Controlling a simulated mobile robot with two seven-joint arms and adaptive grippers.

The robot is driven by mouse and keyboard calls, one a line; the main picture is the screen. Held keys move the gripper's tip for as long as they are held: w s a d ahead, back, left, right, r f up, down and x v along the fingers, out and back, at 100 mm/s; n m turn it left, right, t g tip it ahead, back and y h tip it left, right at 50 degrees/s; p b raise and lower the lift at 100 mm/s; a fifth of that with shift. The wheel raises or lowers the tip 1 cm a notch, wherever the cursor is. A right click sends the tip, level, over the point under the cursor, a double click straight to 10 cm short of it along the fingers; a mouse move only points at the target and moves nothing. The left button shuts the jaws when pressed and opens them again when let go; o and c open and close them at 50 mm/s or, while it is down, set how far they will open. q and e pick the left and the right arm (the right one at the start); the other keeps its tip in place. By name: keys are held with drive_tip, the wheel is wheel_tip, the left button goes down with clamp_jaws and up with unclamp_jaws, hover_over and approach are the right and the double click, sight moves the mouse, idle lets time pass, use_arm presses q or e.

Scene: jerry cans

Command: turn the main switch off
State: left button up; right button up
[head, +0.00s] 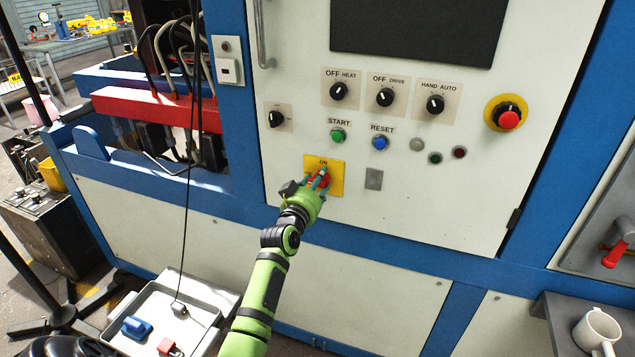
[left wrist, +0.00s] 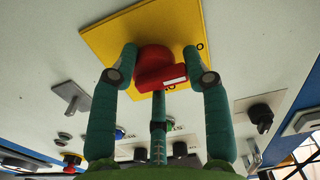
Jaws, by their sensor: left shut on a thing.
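The main switch is a red rotary knob (left wrist: 155,66) on a yellow plate (head: 338,179) low on the white panel. The plate carries the word ON at its top in the head view. My left gripper (head: 319,181) is at this knob, with its green fingers shut on it. In the left wrist view my left gripper (left wrist: 160,72) has a finger on either side of the knob and a third finger in front of it. A white mark shows on the knob's bar. The fingers partly hide the plate's lettering, and I cannot tell exactly which label the knob points to. My right gripper is not in view.
Above are a green START button (head: 338,135), a blue RESET button (head: 380,142) and several black selector knobs. A red emergency stop (head: 508,117) sits at the right. A grey plate (head: 374,179) is just right of the switch. A white tray (head: 197,316) stands below left.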

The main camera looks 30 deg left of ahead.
use_arm(q)
drive_tip(key=shift+w+d+r, duration=0.1)
drive_tip(key=shift+d+r, duration=0.1)
drive_tip(key=shift+r, duration=0.05)
drive_tip(key=shift+n, duration=0.5)
drive_tip(key=shift+w, duration=0.1)
drive_tip(key=shift+c, duration=0.7)
drive_tip(key=o, duration=1.1)
drive_tip(key=shift+d, duration=0.2)
drive_tip(key=shift+o, duration=0.2)
drive_tip(key=shift+a, duration=0.15)
drive_tip(key=shift+s+f, duration=0.15)
drive_tip(key=shift+s, duration=0.2)
drive_tip(key=v, duration=1.1)
drive_tip(key=shift+s, duration=0.25)
